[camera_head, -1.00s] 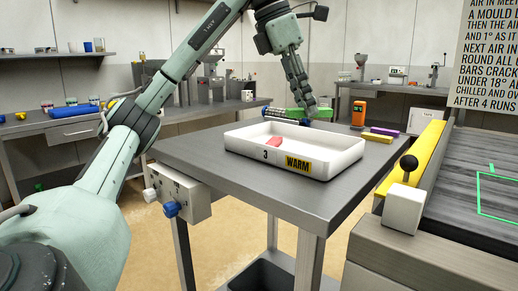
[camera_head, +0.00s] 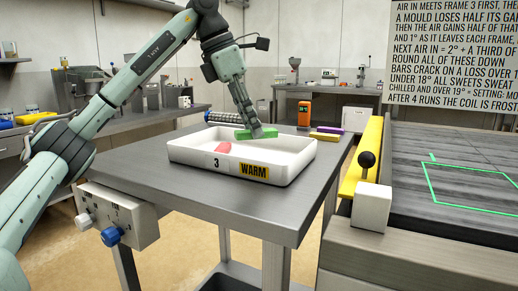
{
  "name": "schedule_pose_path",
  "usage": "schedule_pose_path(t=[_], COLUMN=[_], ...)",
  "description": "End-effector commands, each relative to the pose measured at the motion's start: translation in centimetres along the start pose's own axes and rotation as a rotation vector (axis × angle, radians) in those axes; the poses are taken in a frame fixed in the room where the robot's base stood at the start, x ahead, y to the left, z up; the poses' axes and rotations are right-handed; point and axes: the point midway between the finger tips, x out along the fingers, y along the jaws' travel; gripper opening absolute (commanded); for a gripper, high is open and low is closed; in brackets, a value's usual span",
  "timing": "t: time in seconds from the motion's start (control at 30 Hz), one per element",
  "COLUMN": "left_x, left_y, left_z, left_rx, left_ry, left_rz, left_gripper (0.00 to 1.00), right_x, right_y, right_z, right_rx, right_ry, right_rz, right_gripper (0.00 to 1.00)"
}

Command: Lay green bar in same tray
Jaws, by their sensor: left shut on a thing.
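The white tray (camera_head: 200,157), marked 3 and WARM, stands on the metal table. My left gripper (camera_head: 256,134) is shut on the green bar (camera_head: 245,134) and points down over the back part of the tray. The green bar looks level, near the height of the tray's back rim. I cannot tell whether it touches the rim or the tray's floor. My right gripper is not in view.
A yellow bar (camera_head: 325,137) and a purple bar (camera_head: 330,129) lie behind the tray at the right, near an orange device (camera_head: 304,115). A dark ridged cylinder (camera_head: 222,117) lies behind the tray. A lever with a black knob (camera_head: 366,160) stands at the right.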

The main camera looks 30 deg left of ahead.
Motion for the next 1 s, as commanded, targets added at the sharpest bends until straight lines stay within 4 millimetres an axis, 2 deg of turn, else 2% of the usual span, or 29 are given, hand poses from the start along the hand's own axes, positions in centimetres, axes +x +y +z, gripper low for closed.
schedule_pose_path(t=[0.1, 0.27, 0.6, 0.97, 1.0], left_x=[1.7, 2.8, 6.4, 6.8, 6.8], left_y=[0.9, 1.4, 1.5, 1.5, 1.5], left_z=[1.2, 1.8, 0.2, 0.1, 0.1], left_rx=[0.000, 0.000, -0.001, -0.001, -0.001], left_ry=[0.002, 0.000, 0.002, 0.000, 0.000], left_rz=[-0.002, 0.001, 0.001, 0.001, 0.001], left_gripper=[0.00, 0.00, 0.00, 0.00, 0.27], right_x=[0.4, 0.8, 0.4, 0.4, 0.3], right_y=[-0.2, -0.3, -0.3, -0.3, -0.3], right_z=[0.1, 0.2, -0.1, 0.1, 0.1], right_rx=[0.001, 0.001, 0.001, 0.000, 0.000], right_ry=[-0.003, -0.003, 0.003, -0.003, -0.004], right_rz=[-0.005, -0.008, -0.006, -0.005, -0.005], right_gripper=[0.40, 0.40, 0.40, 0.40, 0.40])
